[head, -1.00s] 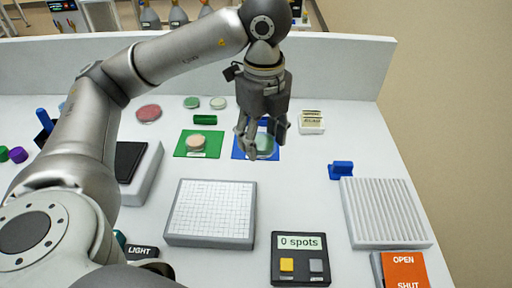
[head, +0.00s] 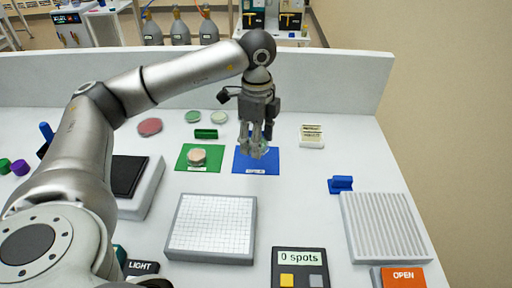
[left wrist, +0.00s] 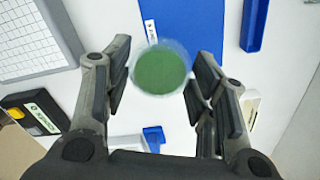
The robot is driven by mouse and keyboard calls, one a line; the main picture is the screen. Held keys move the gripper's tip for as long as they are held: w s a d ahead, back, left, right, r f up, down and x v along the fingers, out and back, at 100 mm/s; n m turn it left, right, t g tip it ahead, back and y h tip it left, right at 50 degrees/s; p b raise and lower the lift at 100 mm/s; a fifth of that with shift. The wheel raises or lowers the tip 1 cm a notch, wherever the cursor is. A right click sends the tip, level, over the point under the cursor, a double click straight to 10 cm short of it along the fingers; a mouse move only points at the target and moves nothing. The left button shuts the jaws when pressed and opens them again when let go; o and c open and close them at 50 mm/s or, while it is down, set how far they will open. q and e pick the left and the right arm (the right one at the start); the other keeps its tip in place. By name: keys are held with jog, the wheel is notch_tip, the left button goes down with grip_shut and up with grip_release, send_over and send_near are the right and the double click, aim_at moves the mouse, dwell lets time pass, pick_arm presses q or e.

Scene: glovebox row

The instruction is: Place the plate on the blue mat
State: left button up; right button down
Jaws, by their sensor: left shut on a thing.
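The green plate (left wrist: 160,72) is a round, clear-rimmed dish. In the left wrist view it sits between the two fingers of my left gripper (left wrist: 160,85), which is shut on it. In the head view my left gripper (head: 257,152) points down over the blue mat (head: 278,164), and its fingers largely hide the plate. The blue mat also shows in the left wrist view (left wrist: 195,22), partly behind the plate. I cannot tell whether the plate touches the mat or hangs just above it. My right gripper is not in view.
A green mat (head: 184,164) with a pink plate (head: 196,155) lies left of the blue mat. A white gridded block (head: 212,225), a counter box (head: 300,262) and a ribbed rack (head: 386,228) stand nearer. More plates (head: 149,127) lie at the back left.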

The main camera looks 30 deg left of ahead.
pick_arm(q)
jog(key=f, duration=0.1)
jog(key=w+a+f, duration=0.1)
jog(key=w+f, duration=0.1)
jog(key=shift+w+a+f+p, duration=0.25)
jog(key=shift+a+f+p, duration=0.05)
jog(key=shift+a+f, duration=0.1)
jog(key=f, duration=0.2)
jog(key=f+p, duration=0.1)
jog(key=shift+w+a, duration=0.2)
jog(key=shift+a, duration=0.05)
jog(key=shift+f, duration=0.45)
jog(key=shift+f, duration=0.15)
jog(key=o, duration=1.1)
